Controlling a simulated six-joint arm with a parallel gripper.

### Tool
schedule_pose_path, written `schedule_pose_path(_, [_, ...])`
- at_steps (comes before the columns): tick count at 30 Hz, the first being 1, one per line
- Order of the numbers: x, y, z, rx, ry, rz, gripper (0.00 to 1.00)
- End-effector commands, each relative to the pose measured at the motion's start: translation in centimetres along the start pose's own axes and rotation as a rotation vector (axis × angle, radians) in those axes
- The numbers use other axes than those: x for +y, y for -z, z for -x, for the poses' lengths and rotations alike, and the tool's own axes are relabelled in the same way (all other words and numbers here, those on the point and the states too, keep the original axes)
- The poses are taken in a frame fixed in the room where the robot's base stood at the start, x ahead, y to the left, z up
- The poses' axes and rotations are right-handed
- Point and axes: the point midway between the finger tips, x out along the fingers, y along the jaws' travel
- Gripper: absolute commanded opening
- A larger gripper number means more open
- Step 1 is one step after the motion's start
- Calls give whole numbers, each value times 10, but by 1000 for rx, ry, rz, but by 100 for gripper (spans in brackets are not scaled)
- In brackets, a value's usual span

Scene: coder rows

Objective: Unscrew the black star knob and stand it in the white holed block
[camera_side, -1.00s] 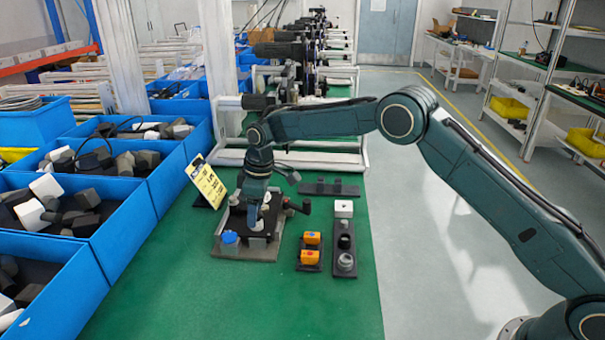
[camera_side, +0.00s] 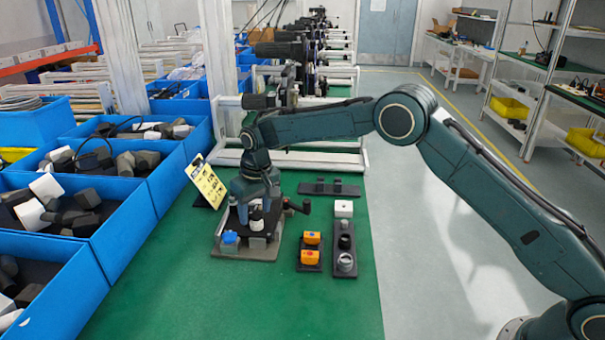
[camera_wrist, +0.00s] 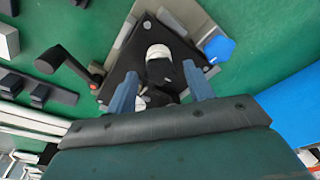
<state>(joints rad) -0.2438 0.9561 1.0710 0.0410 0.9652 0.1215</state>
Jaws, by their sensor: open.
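My gripper (camera_wrist: 161,88) is open, with its two blue fingers apart above a fixture with a black plate (camera_wrist: 125,65). In the side view my gripper (camera_side: 256,203) hangs over the same fixture. A white-and-dark upright piece (camera_wrist: 158,53) stands on the plate, just ahead of the fingertips in the wrist view. It also shows below my gripper in the side view (camera_side: 256,216). I cannot clearly pick out the black star knob. The white holed block (camera_side: 343,208) sits at the far end of a dark strip, right of the fixture. Nothing shows held.
A crank handle (camera_side: 300,206) sticks out right of the fixture, and a blue part (camera_side: 229,238) sits at its front left. A yellow card (camera_side: 206,182) leans at the left. Green table (camera_side: 230,300) is clear in front.

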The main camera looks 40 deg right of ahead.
Motion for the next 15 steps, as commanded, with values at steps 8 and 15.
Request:
schedule_pose_path(8, [-1, 0, -1, -2, -39, -251, 52])
schedule_pose_path(15, [0, 0, 0, 0, -57, -371, 52])
